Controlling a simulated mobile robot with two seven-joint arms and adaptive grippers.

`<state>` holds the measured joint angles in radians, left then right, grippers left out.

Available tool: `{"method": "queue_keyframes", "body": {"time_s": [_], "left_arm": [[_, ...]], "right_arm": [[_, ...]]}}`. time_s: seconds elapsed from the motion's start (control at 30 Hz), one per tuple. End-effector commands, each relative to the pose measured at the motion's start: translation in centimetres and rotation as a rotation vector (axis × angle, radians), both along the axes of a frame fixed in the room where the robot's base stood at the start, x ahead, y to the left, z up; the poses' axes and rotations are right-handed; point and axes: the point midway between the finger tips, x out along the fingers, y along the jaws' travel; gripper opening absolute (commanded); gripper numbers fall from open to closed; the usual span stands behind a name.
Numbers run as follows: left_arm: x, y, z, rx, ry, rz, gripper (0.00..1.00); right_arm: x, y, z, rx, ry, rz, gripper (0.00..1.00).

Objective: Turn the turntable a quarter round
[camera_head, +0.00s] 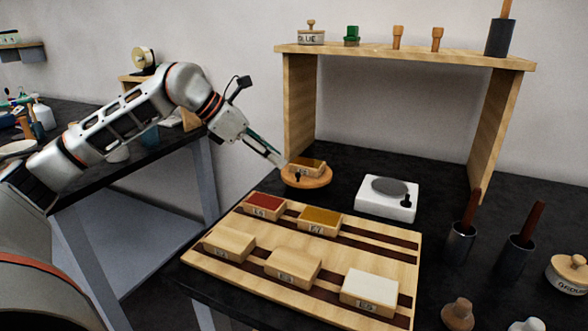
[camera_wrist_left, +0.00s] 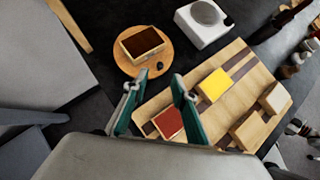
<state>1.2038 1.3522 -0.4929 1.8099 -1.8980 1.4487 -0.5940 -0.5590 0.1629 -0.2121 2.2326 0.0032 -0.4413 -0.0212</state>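The turntable (camera_head: 318,182) is a round wooden disc on the black table, left of the white device. A small block (camera_head: 307,165) with a dark brown top sits on it, and a short dark peg (camera_head: 297,177) stands near its front edge. In the left wrist view the turntable (camera_wrist_left: 178,52) shows whole, with the block (camera_wrist_left: 142,42) and the peg (camera_wrist_left: 159,66). My left gripper (camera_wrist_left: 160,77) is open and empty; its teal fingertips appear either side of the peg, just short of it. In the head view my left gripper (camera_head: 281,162) reaches the disc's left edge. Contact cannot be told.
A striped wooden board (camera_head: 232,264) with several lettered blocks lies in front. A white device (camera_head: 387,205) with a grey round plate stands to the right. A wooden shelf (camera_head: 400,58) rises behind. Dark cups (camera_head: 459,243) with brown handles stand at right.

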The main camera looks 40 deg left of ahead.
Motion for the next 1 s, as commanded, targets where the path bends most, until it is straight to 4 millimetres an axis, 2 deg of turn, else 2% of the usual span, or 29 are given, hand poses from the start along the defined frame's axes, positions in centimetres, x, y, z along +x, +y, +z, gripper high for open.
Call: {"method": "queue_keyframes", "body": {"time_s": [0.1,0.3,0.5,0.77,0.87,1.0], "left_arm": [[1.3,-0.9,-1.9,-0.004,0.006,-0.002,0.27],[2.9,-1.9,-3.8,-0.003,0.006,-0.003,0.27],[3.7,-2.4,-4.5,-0.004,0.002,-0.001,0.27],[3.7,-2.4,-4.4,-0.003,0.001,-0.001,0.27],[3.7,-2.4,-4.5,-0.003,0.001,-0.001,0.01],[3.7,-2.4,-4.5,-0.002,0.001,-0.001,0.0]], "right_arm": [[-0.1,0.1,-0.3,0.003,0.004,0.002,0.4],[-0.1,0.2,-0.4,0.006,0.005,0.004,0.4],[-0.1,0.3,-0.4,0.007,0.004,0.006,0.4],[-0.1,0.3,-0.3,0.007,0.004,0.006,0.4],[-0.1,0.3,-0.3,0.007,0.004,0.006,0.4],[-0.1,0.3,-0.3,0.007,0.004,0.006,0.4]]}}
